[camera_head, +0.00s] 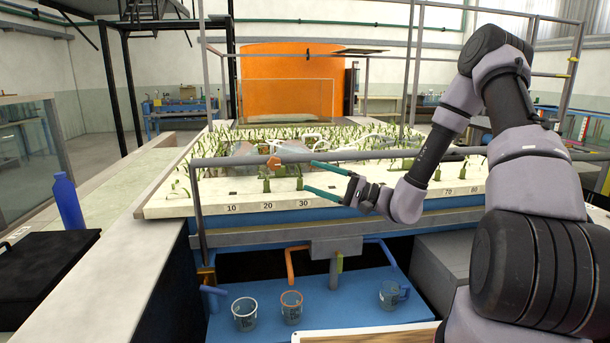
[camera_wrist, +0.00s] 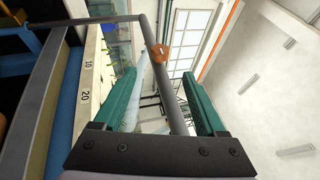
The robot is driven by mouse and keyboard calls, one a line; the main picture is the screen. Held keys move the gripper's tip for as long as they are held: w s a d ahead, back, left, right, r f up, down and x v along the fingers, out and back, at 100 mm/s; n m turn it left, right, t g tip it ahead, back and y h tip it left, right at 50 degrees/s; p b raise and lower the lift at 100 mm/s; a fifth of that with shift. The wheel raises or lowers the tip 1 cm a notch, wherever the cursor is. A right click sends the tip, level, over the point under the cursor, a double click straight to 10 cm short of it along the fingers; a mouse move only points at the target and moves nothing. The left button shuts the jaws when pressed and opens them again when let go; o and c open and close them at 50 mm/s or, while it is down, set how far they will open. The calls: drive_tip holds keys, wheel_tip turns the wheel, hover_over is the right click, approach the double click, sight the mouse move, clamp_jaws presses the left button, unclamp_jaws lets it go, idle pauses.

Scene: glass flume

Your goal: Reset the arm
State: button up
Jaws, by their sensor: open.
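My arm reaches in from the right in the head view. My gripper (camera_head: 322,177) has two green fingers and is open and empty, pointing left in front of the flume's planted white bed (camera_head: 160,205). In the wrist view my gripper (camera_wrist: 160,95) shows its two green fingers spread apart. A grey rail (camera_head: 235,161) runs along the front of the bed close to the fingers. In the wrist view the rail (camera_wrist: 148,40) crosses the space between the fingers; I cannot tell whether they touch it. An orange clamp (camera_head: 273,162) sits on the rail.
A blue bottle (camera_head: 67,200) stands at left by a black case (camera_head: 45,270). A grey upright post (camera_head: 197,225) supports the rail.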

drive_tip(key=shift+d, duration=0.15)
drive_tip(key=s+d+r+n+g+h, duration=0.1)
drive_tip(key=s+r+n+g+h, duration=0.25)
drive_tip(key=s, duration=0.35)
drive_tip(key=s+r+n+g+h, duration=0.2)
drive_tip(key=s+g+h, duration=0.3)
drive_tip(key=s, duration=0.2)
drive_tip(key=s+d+r+m+t+h, duration=0.2)
drive_tip(key=s+d+r+t+h, duration=0.1)
drive_tip(key=d+r, duration=0.3)
drive_tip(key=s+d+r+m+t+h, duration=0.3)
drive_tip(key=d+r+t+h, duration=0.3)
drive_tip(key=d, duration=0.4)
drive_tip(key=shift+v, duration=0.8)
